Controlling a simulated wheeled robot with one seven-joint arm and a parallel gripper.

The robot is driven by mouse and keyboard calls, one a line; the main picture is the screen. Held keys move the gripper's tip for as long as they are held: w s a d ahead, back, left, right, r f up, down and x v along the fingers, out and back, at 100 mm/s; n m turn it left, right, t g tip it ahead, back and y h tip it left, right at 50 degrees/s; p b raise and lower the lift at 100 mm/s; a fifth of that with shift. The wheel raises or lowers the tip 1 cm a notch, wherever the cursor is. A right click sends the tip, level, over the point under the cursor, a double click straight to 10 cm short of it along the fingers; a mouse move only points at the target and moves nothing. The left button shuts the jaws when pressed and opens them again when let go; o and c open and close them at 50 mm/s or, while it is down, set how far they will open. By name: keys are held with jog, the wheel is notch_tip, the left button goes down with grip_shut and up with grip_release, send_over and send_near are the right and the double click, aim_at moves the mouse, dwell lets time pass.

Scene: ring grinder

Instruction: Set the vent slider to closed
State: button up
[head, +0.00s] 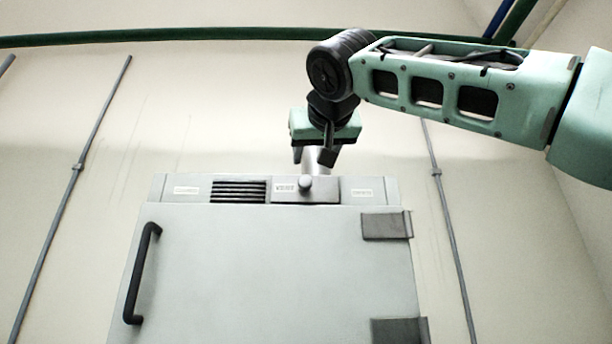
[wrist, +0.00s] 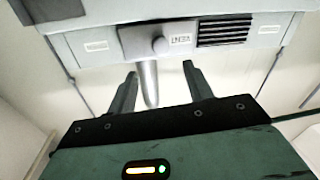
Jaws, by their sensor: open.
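The vent slider is a grey plate (head: 287,190) marked VENT with a round knob (head: 305,184), on the strip along the cabinet's top. It sits right of the dark vent slots (head: 238,191), which show uncovered. The wrist view shows the strip upside down, with the knob (wrist: 160,45) on the plate (wrist: 132,42) left of the slots (wrist: 224,31). My gripper (head: 314,160) is open and empty, above the knob in the head view.
A light grey cylinder (wrist: 149,85) shows behind the gap between my fingers. The cabinet door (head: 260,265) has a black handle (head: 140,273) at left and hinges (head: 386,225) at right. Small labels (head: 186,190) flank the strip, too small to read.

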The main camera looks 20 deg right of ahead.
aim_at(306, 181)
jog(key=w+p, duration=0.1)
jog(key=w, duration=0.2)
jog(key=w+d+p, duration=0.1)
jog(key=w+p, duration=0.1)
jog(key=w, duration=0.1)
jog(key=w+p, duration=0.1)
jog(key=w, duration=0.2)
jog(key=shift+w+d+r, duration=0.15)
jog(key=shift+w+d, duration=0.2)
jog(key=shift+d, duration=0.05)
jog(key=shift+w+d+p, duration=0.2)
jog(key=shift+w+p, duration=0.2)
jog(key=shift+w, duration=0.35)
jog(key=shift+f, duration=0.2)
jog(key=shift+c, duration=0.3)
